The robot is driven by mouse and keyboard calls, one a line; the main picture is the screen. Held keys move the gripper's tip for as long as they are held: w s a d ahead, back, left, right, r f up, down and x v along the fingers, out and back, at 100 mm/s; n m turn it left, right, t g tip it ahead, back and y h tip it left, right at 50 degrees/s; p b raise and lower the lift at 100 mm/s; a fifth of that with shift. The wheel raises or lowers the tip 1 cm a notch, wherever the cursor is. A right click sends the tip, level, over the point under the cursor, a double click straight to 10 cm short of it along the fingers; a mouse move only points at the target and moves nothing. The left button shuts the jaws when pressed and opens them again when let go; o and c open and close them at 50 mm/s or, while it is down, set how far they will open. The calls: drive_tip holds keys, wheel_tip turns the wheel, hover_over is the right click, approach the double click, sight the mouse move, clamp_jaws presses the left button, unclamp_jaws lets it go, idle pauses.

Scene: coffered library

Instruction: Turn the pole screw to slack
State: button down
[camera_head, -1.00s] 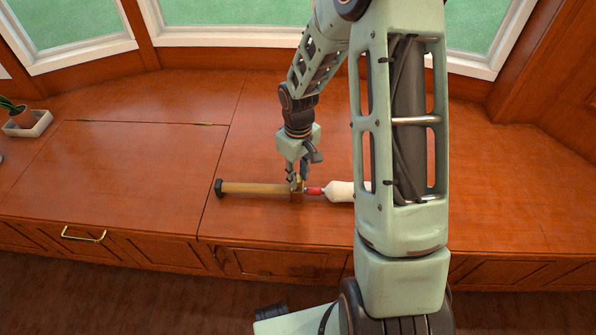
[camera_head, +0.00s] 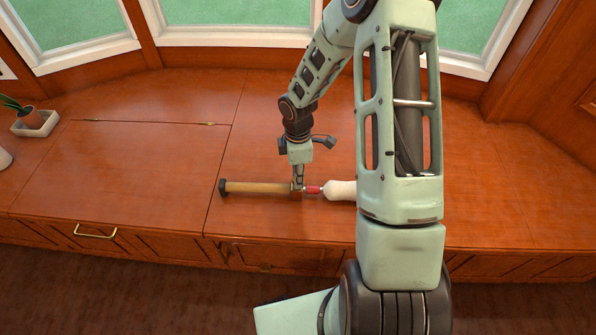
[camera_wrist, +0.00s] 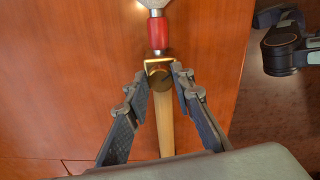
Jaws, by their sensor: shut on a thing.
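The pole (camera_head: 255,188) lies flat on the wooden bench top, a tan shaft with a black cap at its left end. At its right end is a brass collar with a round dark screw (camera_wrist: 160,79), which shows in the wrist view. A red section (camera_head: 313,190) and a white piece (camera_head: 340,190) continue the line to the right, the white piece partly hidden behind my arm. My gripper (camera_head: 298,186) points down at the collar. In the wrist view my gripper (camera_wrist: 163,77) has its fingertips closed on the screw from both sides.
The bench top (camera_head: 150,165) is clear left of the pole and behind it. A potted plant in a white tray (camera_head: 36,124) stands at the far left. Windows rise behind the bench. A drawer front with a brass handle (camera_head: 95,232) is below the front edge.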

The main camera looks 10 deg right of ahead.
drive_tip(key=shift+n+p, duration=1.05)
drive_tip(key=shift+n, duration=0.95)
drive_tip(key=c, duration=1.7)
unclamp_jaws()
drive_tip(key=shift+o, duration=0.2)
drive_tip(key=shift+r, duration=0.15)
wheel_tip(320, 180, up, 12)
